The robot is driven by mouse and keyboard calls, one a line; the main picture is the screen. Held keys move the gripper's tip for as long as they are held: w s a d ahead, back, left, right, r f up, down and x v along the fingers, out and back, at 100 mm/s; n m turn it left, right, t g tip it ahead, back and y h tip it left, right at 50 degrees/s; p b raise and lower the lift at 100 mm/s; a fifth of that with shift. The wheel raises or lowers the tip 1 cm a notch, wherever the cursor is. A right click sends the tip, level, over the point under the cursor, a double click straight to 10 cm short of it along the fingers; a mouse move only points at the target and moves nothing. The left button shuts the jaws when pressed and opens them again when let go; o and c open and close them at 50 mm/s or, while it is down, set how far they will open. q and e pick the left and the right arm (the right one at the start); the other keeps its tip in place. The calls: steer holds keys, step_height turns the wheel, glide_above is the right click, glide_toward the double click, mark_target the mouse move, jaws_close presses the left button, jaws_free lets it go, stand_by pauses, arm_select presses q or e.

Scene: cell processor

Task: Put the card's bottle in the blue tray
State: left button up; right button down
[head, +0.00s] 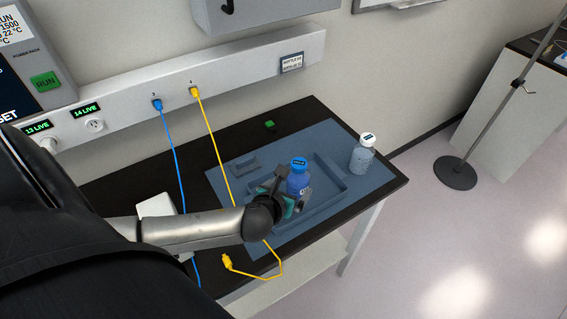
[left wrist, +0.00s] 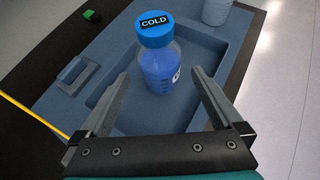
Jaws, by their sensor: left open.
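A bottle with a blue cap marked COLD and blue contents (head: 298,178) stands upright in the recess of the blue tray (head: 330,203). It also shows in the left wrist view (left wrist: 158,62), between and just beyond my fingertips. My left gripper (left wrist: 163,88) is open, with one finger on each side of the bottle and a gap to each. In the head view my left gripper (head: 290,192) partly hides the bottle's lower part. A second bottle, white-capped with pale contents (head: 362,155), stands at the tray's right end. My right gripper is not in view. No card is clearly readable.
The tray lies on a dark table (head: 390,180). A blue cable (head: 172,150) and a yellow cable (head: 215,150) hang from the wall rail across the table. A small green object (head: 269,125) lies behind the tray. A stand (head: 457,172) is on the floor at right.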

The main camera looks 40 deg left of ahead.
arm_select(q)
steer(key=shift+p+v, duration=0.3)
steer(key=shift+v, duration=2.35)
